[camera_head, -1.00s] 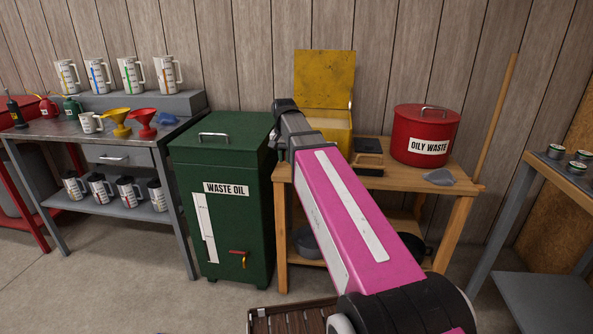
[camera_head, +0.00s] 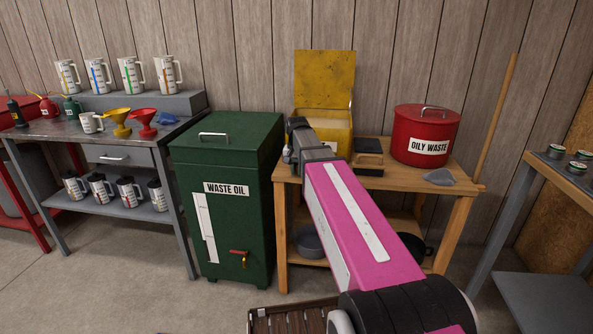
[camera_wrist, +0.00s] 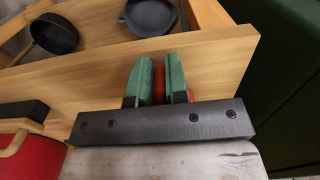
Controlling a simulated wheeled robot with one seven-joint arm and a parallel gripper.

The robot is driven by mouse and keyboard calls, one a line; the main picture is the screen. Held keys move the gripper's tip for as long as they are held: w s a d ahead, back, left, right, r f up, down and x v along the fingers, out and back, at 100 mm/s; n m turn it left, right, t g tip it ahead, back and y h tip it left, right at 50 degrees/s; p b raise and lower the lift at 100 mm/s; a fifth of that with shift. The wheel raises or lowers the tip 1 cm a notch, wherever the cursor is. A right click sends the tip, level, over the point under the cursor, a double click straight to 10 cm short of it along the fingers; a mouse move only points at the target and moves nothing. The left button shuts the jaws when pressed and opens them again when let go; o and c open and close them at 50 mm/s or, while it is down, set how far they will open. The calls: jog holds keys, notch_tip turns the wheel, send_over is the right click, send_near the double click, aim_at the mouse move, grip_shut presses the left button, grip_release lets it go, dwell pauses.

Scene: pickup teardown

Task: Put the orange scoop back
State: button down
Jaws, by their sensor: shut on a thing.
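My gripper (camera_wrist: 161,82), with green fingers, is shut on the orange scoop (camera_wrist: 159,88). Only narrow orange-red parts of the scoop show between and beside the fingers in the wrist view; the rest is hidden. In the head view my wrist is at the left front of the yellow bin (camera_head: 339,138), and my fingers and the scoop are not clearly seen. The bin's yellow lid (camera_head: 324,79) stands open against the wall, and pale material shows inside.
The wooden bench (camera_head: 408,181) also holds a red oily waste can (camera_head: 425,122), a black tray (camera_head: 369,160) and a grey scoop-like item (camera_head: 438,177). A green waste oil cabinet (camera_head: 223,230) stands close on the left. Dark pans (camera_wrist: 55,33) sit on the lower shelf.

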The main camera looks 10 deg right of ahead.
jog(key=shift+f, duration=0.1)
jog(key=c, duration=1.1)
grip_release()
notch_tip(320, 180, up, 12)
jog(key=shift+w+r, duration=0.1)
jog(key=s+f+n, duration=0.1)
jog(key=s+f, duration=0.5)
jog(key=f, duration=0.4)
jog(key=s+d+f+n, duration=0.1)
jog(key=s+f, duration=0.6)
jog(key=f, duration=0.4)
jog(key=s+d+f+n, duration=0.1)
jog(key=s+f, duration=0.6)
jog(key=f, duration=0.4)
jog(key=shift+d+f+n, duration=0.1)
jog(key=shift+n, duration=0.2)
